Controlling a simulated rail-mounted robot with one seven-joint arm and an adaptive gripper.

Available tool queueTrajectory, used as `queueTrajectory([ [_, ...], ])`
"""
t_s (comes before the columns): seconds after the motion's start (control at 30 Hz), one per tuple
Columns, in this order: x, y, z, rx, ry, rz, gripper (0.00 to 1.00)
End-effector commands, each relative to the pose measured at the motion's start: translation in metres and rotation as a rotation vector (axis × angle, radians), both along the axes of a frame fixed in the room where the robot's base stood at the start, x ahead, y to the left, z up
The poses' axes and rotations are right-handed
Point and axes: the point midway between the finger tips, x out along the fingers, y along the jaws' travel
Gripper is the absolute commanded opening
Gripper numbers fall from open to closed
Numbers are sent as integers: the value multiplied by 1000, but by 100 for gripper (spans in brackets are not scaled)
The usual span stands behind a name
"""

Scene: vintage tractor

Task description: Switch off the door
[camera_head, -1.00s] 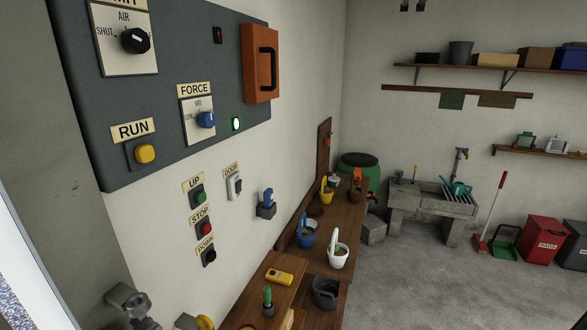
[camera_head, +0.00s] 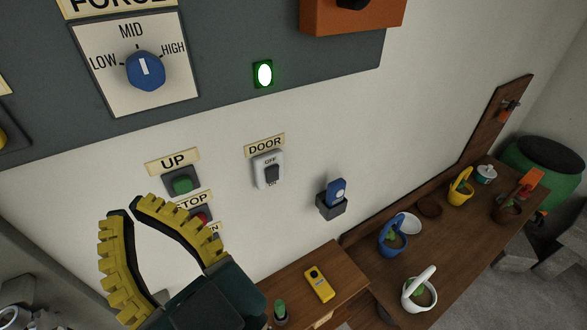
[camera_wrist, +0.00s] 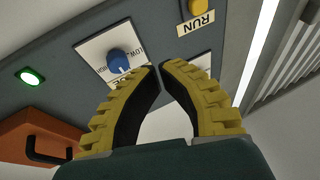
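The door switch (camera_head: 268,169) is a white wall plate with a black rocker under a yellow DOOR label (camera_head: 265,146). OFF is printed above the rocker, which sits in the lower part of the plate. My gripper (camera_head: 130,208) has yellow ribbed fingers with black inner faces. It is left of and below the switch, apart from it, and covers part of the buttons behind it. The wrist view shows my gripper (camera_wrist: 160,68) with its tips almost together and nothing between them. The door switch is not visible in the wrist view.
The green UP button (camera_head: 182,183) and red STOP button (camera_head: 202,217) are left of the switch. A blue-handled wall device (camera_head: 334,198) is to its right. The grey panel (camera_head: 225,85) with a lit green lamp (camera_head: 264,74) is above. A bench (camera_head: 455,245) holds pots below right.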

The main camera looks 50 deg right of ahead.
Motion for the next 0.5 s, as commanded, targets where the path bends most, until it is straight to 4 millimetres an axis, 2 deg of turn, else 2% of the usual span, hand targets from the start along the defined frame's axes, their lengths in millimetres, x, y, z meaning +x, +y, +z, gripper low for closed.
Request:
queueTrajectory([
  [0.07, 0, -1, -2, -4, 1, -4, 0],
  [0.17, 2, -14, -22, -79, 17, -51, 0],
  [0.27, 6, -47, -65, -281, 67, -167, 0],
  [0.33, 6, -79, -101, -486, 124, -273, 0],
  [0.4, 1, -113, -135, -713, 192, -374, 0],
  [0.5, -11, -156, -172, -1023, 289, -486, 0],
])
